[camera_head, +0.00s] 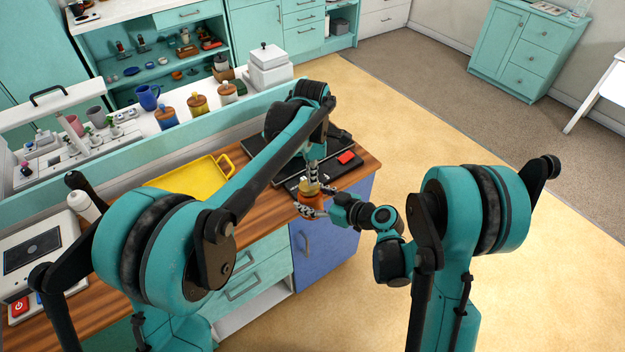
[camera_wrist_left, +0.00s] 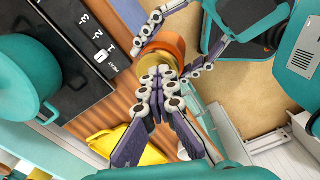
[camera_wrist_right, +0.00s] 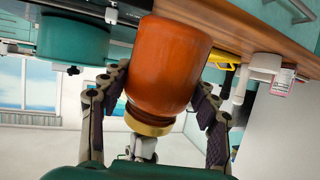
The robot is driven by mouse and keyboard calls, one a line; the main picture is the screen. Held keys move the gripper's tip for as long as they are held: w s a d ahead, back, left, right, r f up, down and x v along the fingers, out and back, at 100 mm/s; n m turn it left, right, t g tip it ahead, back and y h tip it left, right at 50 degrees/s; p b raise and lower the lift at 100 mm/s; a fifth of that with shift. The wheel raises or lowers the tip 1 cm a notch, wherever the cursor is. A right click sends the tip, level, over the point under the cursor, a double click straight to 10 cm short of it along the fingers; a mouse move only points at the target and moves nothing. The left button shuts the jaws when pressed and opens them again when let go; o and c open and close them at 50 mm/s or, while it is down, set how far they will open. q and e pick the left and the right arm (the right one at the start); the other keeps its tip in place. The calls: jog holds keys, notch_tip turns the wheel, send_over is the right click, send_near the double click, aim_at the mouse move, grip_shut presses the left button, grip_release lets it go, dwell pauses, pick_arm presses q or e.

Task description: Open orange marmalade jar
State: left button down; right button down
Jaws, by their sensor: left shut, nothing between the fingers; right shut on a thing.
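The orange marmalade jar (camera_head: 311,203) is at the front edge of the wooden counter, with its gold lid (camera_head: 309,187) on it. My right gripper (camera_wrist_right: 158,92) is shut around the jar body, one finger on each side. In the right wrist view the orange jar (camera_wrist_right: 170,62) appears upside down, with the gold lid (camera_wrist_right: 148,124) at the bottom. My left gripper (camera_wrist_left: 162,78) is shut and empty, its fingertips together right by the lid (camera_wrist_left: 155,66). I cannot tell whether they touch it. I cannot tell whether the jar rests on the counter.
A yellow tray (camera_head: 190,180) lies on the counter to the left. A black appliance with white markings (camera_wrist_left: 88,45) and a teal pot (camera_wrist_left: 22,88) are close by the jar. Several lidded jars (camera_head: 197,104) stand on the ledge behind. The floor (camera_head: 395,120) to the right is clear.

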pick_arm(q)
jog(key=shift+r, duration=0.25)
pick_arm(e)
jog(key=shift+w+d, duration=0.1)
pick_arm(q)
jog(key=shift+s, duration=0.1)
